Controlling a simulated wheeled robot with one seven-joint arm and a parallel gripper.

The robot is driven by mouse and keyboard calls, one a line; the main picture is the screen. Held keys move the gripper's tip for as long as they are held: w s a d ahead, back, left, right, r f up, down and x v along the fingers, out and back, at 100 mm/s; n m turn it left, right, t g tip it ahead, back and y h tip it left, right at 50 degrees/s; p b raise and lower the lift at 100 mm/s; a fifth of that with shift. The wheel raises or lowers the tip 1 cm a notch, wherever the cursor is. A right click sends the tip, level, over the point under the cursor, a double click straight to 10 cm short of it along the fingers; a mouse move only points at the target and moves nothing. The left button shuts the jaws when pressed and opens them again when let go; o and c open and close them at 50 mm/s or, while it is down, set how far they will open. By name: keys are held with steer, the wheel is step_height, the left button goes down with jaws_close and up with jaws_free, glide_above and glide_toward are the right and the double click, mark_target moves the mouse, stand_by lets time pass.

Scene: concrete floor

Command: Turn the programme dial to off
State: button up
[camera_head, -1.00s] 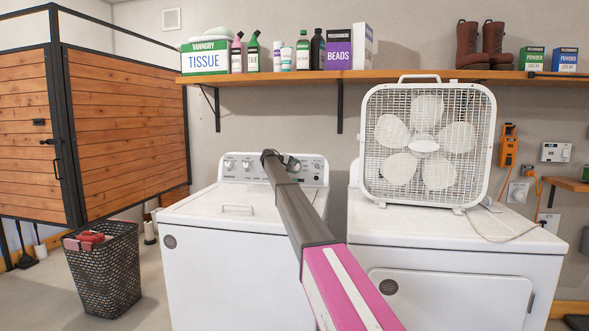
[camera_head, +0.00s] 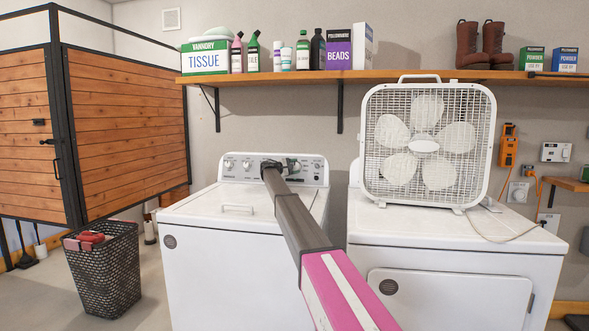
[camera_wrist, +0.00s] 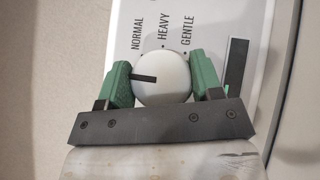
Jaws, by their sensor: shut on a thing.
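In the wrist view, a round white programme dial (camera_wrist: 165,92) with a black pointer mark sits on a white panel. The mark lies on the dial's left half, pointing left in the picture. The printed words NORMAL, HEAVY and GENTLE show above it. My gripper (camera_wrist: 161,74) is shut on the dial, one green finger against each side. In the head view, my gripper (camera_head: 291,166) is at the right part of the washer's control panel (camera_head: 261,166), where my arm hides the dial. Any off label cannot be seen.
The washer (camera_head: 200,208) has several other knobs on the panel's left. A box fan (camera_head: 425,200) stands on the white machine (camera_head: 365,218) to the right. A loaded shelf (camera_head: 270,75) runs above. A mesh basket (camera_head: 105,270) stands on the floor at left.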

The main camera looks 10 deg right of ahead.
steer(key=o, duration=0.9)
steer(key=shift+a, duration=0.15)
steer(key=v, duration=1)
steer(key=shift+s+a, duration=0.15)
steer(key=shift+a, duration=0.1)
